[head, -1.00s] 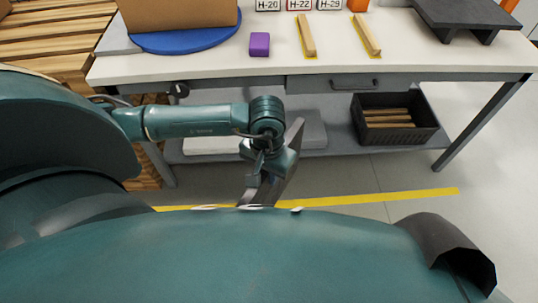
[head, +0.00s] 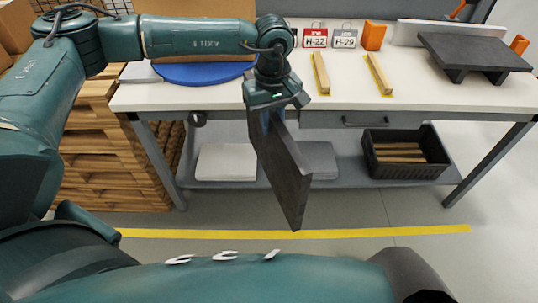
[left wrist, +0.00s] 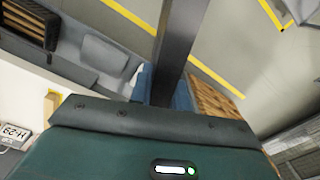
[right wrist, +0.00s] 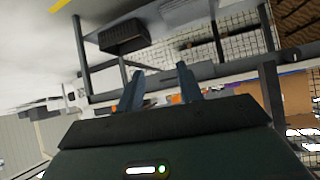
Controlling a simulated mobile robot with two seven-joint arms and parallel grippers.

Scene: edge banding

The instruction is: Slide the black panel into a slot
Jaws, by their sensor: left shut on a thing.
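My left gripper (head: 272,110) is shut on the black panel (head: 283,168), a flat dark board that hangs down at a tilt in front of the table's near edge. In the left wrist view the panel (left wrist: 181,38) shows edge-on between the fingers. Two wooden strips, a left one (head: 321,73) and a right one (head: 379,74), lie apart on yellow marks on the tabletop. Signs H-22 (head: 315,36) and H-29 (head: 344,36) stand behind them. I cannot make out a slot for certain. My right gripper (right wrist: 158,88) is open and empty in the right wrist view.
The white table (head: 420,98) has a drawer and a lower shelf with a black crate (head: 405,165). A dark raised stand (head: 470,52) is at the right, an orange block (head: 373,36) at the back. A blue disc (head: 200,72) lies left. The front middle tabletop is clear.

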